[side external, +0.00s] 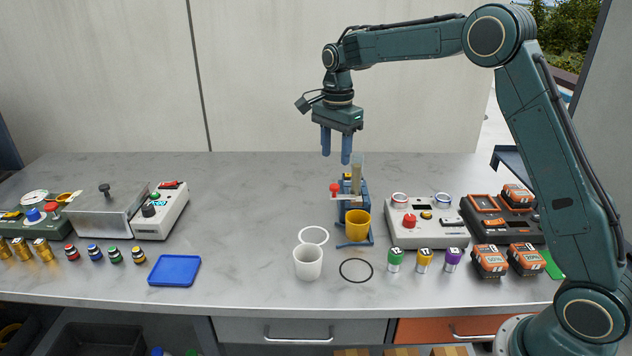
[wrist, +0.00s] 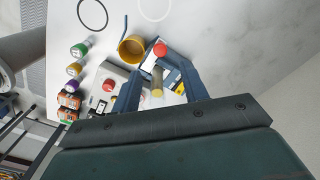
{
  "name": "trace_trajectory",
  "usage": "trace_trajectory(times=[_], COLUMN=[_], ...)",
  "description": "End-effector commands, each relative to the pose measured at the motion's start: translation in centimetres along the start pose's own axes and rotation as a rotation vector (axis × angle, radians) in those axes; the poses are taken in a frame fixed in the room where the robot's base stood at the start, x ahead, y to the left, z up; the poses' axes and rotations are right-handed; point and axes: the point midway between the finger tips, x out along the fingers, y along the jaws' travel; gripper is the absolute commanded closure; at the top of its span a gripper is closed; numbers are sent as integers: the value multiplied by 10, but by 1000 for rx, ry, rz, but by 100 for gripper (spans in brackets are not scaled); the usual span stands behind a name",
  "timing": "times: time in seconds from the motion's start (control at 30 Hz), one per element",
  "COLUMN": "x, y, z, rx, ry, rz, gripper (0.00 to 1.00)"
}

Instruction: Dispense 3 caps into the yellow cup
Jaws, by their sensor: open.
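The yellow cup (side external: 357,226) stands upright under the front of a blue dispenser (side external: 352,190). The dispenser has a clear upright tube (side external: 357,168) and a lever with a red knob (side external: 335,188) on its left. My gripper (side external: 336,160) is open and empty, fingers down, above and slightly left of the dispenser. In the wrist view the yellow cup (wrist: 131,48), the red knob (wrist: 160,49) and the tube (wrist: 157,82) show near and between the fingers (wrist: 160,95). I cannot see whether caps lie in the cup.
A button box (side external: 426,228) is close on the right. A blue tray (side external: 175,270) lies left; the table's middle left is clear.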

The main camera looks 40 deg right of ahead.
Motion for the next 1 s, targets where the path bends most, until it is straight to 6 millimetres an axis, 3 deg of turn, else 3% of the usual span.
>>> trace_trajectory(times=[0.3, 0.5, 1.0], x=[50, 72, 83], y=[0, 0, 0], z=[0, 0, 0], rx=[0, 0, 0], ry=[0, 0, 0], rz=[4, 2, 0], gripper=[56, 56, 56])
